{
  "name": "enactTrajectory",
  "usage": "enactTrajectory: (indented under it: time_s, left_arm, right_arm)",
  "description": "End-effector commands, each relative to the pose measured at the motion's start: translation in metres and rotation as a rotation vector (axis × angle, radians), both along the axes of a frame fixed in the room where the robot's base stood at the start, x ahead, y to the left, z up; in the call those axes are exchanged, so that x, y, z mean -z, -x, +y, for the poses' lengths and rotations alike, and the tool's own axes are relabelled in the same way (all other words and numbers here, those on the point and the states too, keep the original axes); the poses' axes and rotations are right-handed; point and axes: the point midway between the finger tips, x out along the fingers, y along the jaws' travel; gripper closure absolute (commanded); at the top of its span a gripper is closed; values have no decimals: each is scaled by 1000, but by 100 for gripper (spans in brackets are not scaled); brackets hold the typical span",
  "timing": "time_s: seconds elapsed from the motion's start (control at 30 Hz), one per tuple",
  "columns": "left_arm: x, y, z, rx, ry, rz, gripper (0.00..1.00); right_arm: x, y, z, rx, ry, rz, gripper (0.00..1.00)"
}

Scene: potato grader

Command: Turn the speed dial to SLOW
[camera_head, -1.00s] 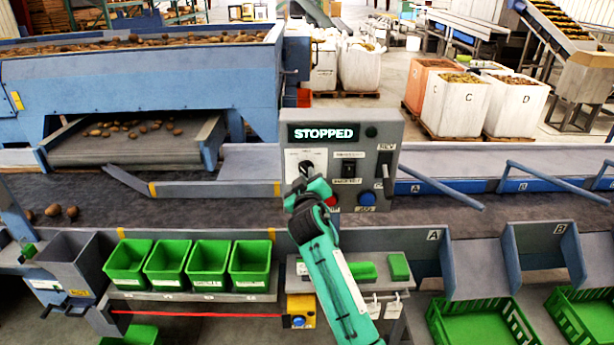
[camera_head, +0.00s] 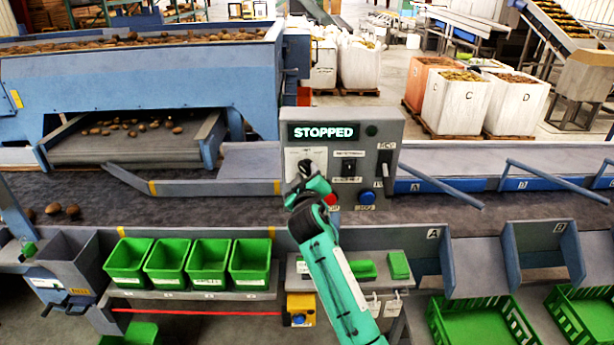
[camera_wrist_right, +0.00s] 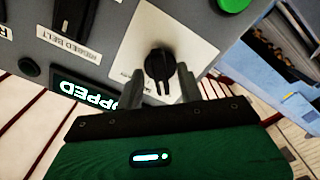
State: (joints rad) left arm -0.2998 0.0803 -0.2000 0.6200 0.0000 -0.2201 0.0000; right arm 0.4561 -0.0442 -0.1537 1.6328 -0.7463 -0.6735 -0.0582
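The control panel (camera_head: 385,130) stands behind the belt, and its display (camera_head: 323,132) reads STOPPED. The speed dial's white plate (camera_head: 292,155) is at the panel's left, partly covered by my right gripper (camera_head: 304,178). In the right wrist view, which shows the panel upside down, the dial (camera_wrist_right: 159,65) is a black knob on a white plate. My right gripper (camera_wrist_right: 163,80) is open, with one grey finger on each side of the knob's grip. Gaps show beside the knob; whether a finger touches it I cannot tell. The plate's lettering is unreadable. My left gripper is out of view.
A black switch (camera_head: 349,167) and a lever switch (camera_head: 384,164) sit right of the dial. Green bins (camera_head: 250,262) stand at the front left.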

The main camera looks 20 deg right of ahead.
Motion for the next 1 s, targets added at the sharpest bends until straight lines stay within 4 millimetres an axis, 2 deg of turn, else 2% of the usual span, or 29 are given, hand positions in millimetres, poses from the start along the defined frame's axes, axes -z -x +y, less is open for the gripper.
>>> enactTrajectory:
  time_s: [0.17, 0.33, 0.8, 1.0]
  left_arm:
    - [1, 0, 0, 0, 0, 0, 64]
    - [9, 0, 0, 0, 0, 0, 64]
    - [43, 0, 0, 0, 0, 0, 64]
    - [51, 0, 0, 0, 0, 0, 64]
  right_arm:
    - [1, 2, 1, 0, -1, 1, 63]
    - [4, 16, 5, 0, -2, 1, 63]
    - [5, 101, 30, -1, -3, 0, 63]
    - [3, 125, 37, -2, -2, 1, 63]
